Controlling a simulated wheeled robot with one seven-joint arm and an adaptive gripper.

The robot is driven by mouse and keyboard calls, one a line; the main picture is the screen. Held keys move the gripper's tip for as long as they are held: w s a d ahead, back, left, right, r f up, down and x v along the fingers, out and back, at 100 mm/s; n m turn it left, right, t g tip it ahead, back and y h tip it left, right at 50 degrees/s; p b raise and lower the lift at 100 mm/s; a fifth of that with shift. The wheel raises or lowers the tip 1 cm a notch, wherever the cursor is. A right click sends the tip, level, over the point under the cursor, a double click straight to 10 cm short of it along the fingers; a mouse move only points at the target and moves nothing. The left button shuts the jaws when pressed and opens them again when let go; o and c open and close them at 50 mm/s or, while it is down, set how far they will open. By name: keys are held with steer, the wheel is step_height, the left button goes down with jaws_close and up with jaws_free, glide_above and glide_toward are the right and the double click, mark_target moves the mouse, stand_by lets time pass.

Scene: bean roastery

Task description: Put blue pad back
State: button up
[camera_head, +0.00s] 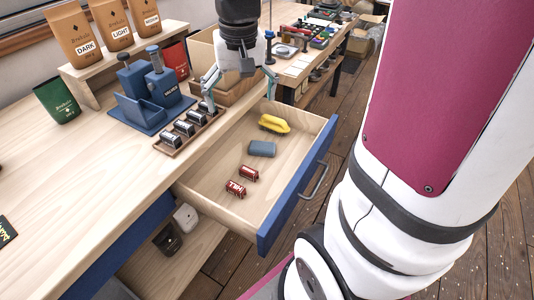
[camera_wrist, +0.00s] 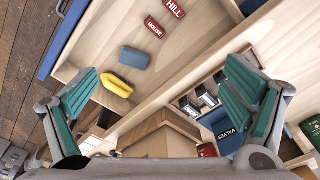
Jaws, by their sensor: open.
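The blue pad (camera_head: 262,148) is a small grey-blue block lying flat on the floor of the open drawer (camera_head: 287,207). It also shows in the wrist view (camera_wrist: 134,59), just beyond the space between my fingertips. My gripper (camera_head: 240,90) is open and empty. In the head view it hangs above the counter's far part, beyond the drawer and to the upper left of the pad. In the wrist view both green-padded fingers (camera_wrist: 160,70) are spread wide with nothing between them.
In the drawer, a yellow object (camera_head: 274,124) lies behind the pad and two red labelled blocks (camera_head: 249,173) lie in front. A wooden tray (camera_head: 168,151) of labelled blocks and a blue VALVES stand (camera_head: 157,84) are on the counter. A wooden box (camera_head: 203,53) stands close to my gripper.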

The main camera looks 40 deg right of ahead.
steer(key=s+a+r+n, duration=0.1)
steer(key=s+a, duration=0.2)
steer(key=s, duration=0.3)
steer(key=s+a+r+n+t, duration=0.1)
steer(key=s+a+n, duration=0.1)
steer(key=s, duration=0.5)
steer(key=s+a+r+n, duration=0.1)
steer(key=s+a+n, duration=0.1)
steer(key=s+a, duration=0.2)
steer(key=shift+s+r, duration=0.4)
steer(key=shift+s, duration=0.8)
step_height(320, 180, up, 7)
steer(key=t+p, duration=0.2)
steer(key=p, duration=0.4)
steer(key=shift+r, duration=0.2)
steer(key=shift+w+d, duration=0.1)
steer(key=shift+c, duration=0.3)
